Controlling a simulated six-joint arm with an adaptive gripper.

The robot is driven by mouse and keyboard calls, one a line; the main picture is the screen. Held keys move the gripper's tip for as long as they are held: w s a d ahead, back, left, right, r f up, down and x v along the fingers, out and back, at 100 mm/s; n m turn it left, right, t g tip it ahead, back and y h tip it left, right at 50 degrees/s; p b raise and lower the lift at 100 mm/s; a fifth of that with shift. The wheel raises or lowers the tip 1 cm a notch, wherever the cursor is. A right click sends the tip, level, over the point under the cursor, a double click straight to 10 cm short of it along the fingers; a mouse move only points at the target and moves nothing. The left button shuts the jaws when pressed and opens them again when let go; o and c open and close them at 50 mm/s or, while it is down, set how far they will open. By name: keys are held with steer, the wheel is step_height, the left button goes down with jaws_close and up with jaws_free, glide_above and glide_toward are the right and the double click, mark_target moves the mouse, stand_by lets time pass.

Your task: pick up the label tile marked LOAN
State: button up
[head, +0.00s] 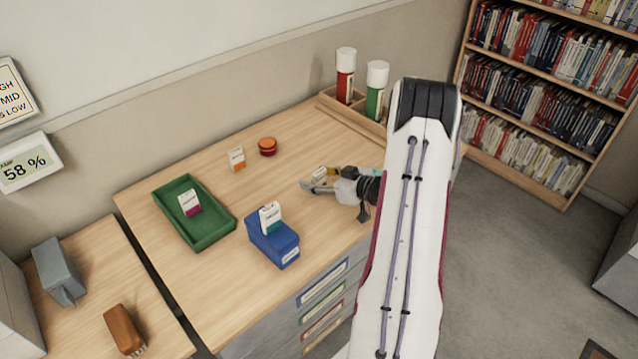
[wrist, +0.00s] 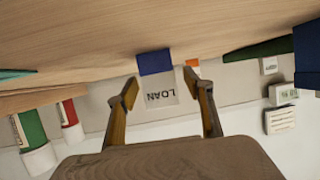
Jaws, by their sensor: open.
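The LOAN tile (wrist: 160,92) is white with a blue band and stands between the two fingers of my gripper (wrist: 163,92) in the wrist view, its lettering upside down there. A narrow gap shows on each side of it. My gripper is open and low over the table's right part in the head view (head: 313,182). A small pale tile (head: 319,173) shows at its fingers there, partly hidden, its lettering too small to read.
On the table (head: 300,235) are an orange-banded tile (head: 237,159), a red round pot (head: 267,147), a green tray (head: 215,228) with a magenta-banded tile (head: 189,203), and a blue box (head: 285,246) with a teal-banded tile (head: 270,218). Red (head: 345,80) and green (head: 375,95) tubes stand in a wooden rack behind.

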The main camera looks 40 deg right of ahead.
mark_target(318, 171)
steer(key=c, duration=1.2)
steer(key=shift+r, duration=0.15)
steer(key=shift+r, duration=4.85)
